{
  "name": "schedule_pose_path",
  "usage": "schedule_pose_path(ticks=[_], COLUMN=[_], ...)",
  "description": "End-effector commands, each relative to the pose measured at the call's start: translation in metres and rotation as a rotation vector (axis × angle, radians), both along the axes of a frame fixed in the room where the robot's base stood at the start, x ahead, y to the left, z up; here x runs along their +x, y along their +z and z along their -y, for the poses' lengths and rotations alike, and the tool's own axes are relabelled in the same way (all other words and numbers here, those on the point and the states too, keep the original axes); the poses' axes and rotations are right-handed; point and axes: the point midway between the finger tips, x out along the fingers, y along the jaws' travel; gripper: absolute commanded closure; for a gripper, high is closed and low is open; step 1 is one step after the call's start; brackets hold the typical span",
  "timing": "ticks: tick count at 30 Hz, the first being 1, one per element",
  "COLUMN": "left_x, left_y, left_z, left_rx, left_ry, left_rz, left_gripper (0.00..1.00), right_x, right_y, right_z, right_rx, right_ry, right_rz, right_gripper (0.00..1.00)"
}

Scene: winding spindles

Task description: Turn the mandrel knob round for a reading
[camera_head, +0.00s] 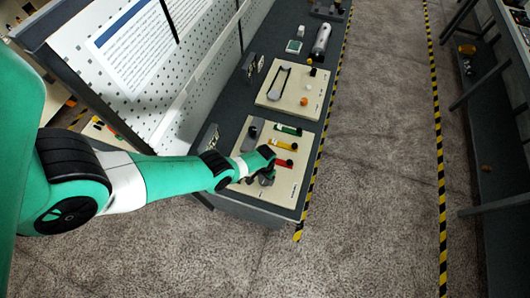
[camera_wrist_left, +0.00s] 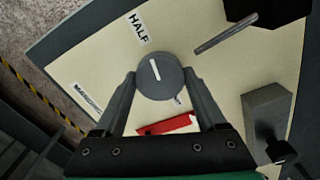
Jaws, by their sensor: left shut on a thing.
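The mandrel knob (camera_wrist_left: 168,88) is a round grey disc with a white line on its face, seen in the left wrist view. The line runs nearly upright, its upper end tilted slightly left, toward the side where the printed word HALF (camera_wrist_left: 139,28) stands. My left gripper (camera_wrist_left: 161,82) is shut on the knob, one finger on each side of it. In the head view my left gripper (camera_head: 263,178) is over the near cream panel (camera_head: 287,191) and hides most of the knob. My right gripper is in neither view.
A red piece (camera_wrist_left: 168,125) lies close by, between the fingers. A grey block (camera_wrist_left: 265,112) and a metal rod (camera_wrist_left: 225,33) stand to the right in the wrist view. In the head view, yellow (camera_head: 283,145) and green (camera_head: 288,130) pieces and a second panel (camera_head: 291,103) lie beyond.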

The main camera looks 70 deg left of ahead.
Motion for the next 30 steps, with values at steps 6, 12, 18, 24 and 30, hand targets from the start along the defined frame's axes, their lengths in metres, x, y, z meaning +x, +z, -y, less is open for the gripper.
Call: schedule_pose_path(ticks=[6,12,18,24,30], left_x=[-0.0002,-0.0002,-0.0003,-0.0003,-0.0003], left_y=[-0.0004,-0.0004,-0.0005,-0.0005,-0.0005], left_z=[0.0000,0.0000,-0.0001,-0.0001,-0.0001], left_rx=[0.000,0.000,0.000,0.001,0.001], left_ry=[-0.204,-0.394,-0.584,-0.774,-0.964], left_rz=[0.000,0.000,0.000,-0.001,-0.001], left_gripper=[0.83,0.83,0.83,0.83,0.83], right_x=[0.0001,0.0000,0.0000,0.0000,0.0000], right_y=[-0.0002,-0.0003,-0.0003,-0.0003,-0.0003], right_z=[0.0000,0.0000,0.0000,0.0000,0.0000], right_rx=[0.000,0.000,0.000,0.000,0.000], right_ry=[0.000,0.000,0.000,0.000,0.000], right_rz=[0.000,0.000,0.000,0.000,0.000], right_gripper=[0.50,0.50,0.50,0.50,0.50])
